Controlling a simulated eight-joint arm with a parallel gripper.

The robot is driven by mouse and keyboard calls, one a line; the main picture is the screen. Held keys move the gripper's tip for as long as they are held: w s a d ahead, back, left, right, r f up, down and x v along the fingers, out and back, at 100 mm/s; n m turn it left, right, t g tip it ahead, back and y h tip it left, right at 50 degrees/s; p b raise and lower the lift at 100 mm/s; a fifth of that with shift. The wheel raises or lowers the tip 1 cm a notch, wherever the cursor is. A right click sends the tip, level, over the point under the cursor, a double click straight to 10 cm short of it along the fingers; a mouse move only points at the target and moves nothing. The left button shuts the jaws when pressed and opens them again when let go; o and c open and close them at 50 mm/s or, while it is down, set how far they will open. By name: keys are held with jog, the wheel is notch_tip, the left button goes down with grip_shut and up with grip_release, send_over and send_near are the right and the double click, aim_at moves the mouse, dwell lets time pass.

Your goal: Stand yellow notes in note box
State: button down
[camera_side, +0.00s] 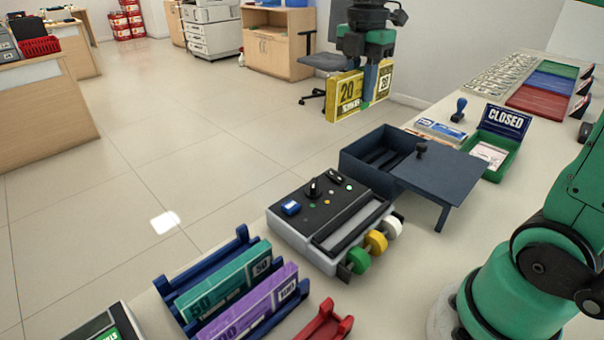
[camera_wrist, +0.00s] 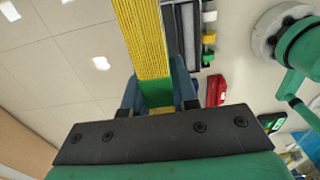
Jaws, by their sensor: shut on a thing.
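The yellow notes (camera_side: 346,92), a thick bundle marked 20, hang upright in the air in the side view. My gripper (camera_side: 369,82) is shut on them, its blue finger crossing the front face. In the wrist view the striped edge of the yellow notes (camera_wrist: 143,38) runs between the two blue fingers of my gripper (camera_wrist: 157,95). The dark blue box (camera_side: 366,158), which looks like the note box, stands open on the counter, below and slightly right of the notes. Ridges or dividers show inside it. The notes are clear of the box.
A dark lid-like plate (camera_side: 440,172) with a knob adjoins the box's right side. A grey counting machine (camera_side: 330,225) stands in front. A blue rack (camera_side: 170,290) holds teal and purple bundles. A green tray (camera_side: 505,158) and CLOSED sign (camera_side: 506,121) stand behind right.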

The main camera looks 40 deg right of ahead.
jog(key=w+d+f, duration=0.4)
jog(key=d+f, duration=0.9)
jog(key=d, duration=0.2)
jog(key=shift+d+f, duration=0.35)
jog(key=shift+f, duration=0.05)
jog(key=shift+f, duration=0.1)
jog(key=shift+f, duration=3.5)
jog(key=c, duration=0.6)
grip_release()
jog(key=shift+r, duration=0.1)
notch_tip(320, 180, up, 7)
